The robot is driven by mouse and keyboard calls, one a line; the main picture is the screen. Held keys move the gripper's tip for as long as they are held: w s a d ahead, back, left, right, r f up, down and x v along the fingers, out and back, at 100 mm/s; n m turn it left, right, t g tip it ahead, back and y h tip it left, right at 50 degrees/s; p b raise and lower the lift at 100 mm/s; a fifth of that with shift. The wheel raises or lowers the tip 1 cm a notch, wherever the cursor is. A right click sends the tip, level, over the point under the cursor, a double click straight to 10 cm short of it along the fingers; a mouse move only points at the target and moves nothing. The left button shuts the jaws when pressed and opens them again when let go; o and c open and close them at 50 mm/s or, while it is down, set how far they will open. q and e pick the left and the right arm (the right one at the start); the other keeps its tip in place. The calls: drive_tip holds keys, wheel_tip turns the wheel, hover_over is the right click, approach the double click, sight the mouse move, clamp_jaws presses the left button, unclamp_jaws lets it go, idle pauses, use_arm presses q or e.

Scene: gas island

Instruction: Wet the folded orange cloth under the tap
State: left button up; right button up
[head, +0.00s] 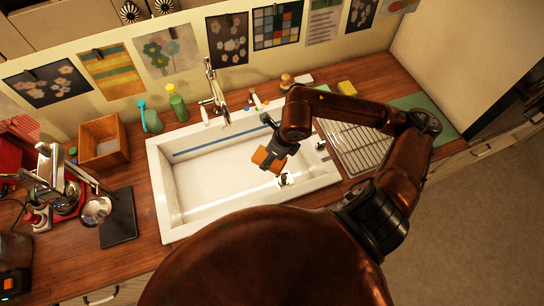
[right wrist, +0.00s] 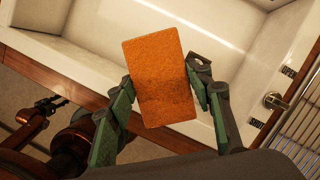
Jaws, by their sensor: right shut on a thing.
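The folded orange cloth (head: 265,161) is an upright flat rectangle between the fingers of my right gripper (head: 277,152). In the right wrist view the cloth (right wrist: 159,75) stands up between the two green-padded fingers. It is over the right part of the white sink (head: 165,200), and its height above the basin is hard to judge. The chrome tap (head: 213,88) stands at the sink's back edge, left of the cloth and apart from it. No water stream shows. My left gripper (right wrist: 42,108) appears small at the left of the right wrist view, in front of the counter; its jaws are unclear.
A drying rack (head: 352,145) is right of the sink, under my right arm. A wooden box (head: 103,140) and a metal appliance (head: 70,185) are left. The basin's left part is clear.

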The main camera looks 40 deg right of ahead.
use_arm(q)
drive_tip(key=shift+w+f+b, duration=0.1)
drive_tip(key=shift+f+b, duration=0.85)
use_arm(e)
drive_tip(key=w+a+f, duration=0.1)
drive_tip(key=w+a, duration=0.1)
drive_tip(key=w, duration=0.4)
drive_tip(key=w+a+f, duration=0.1)
drive_tip(key=w, duration=0.5)
drive_tip(key=shift+a+f, duration=0.25)
drive_tip(key=shift+a, duration=0.1)
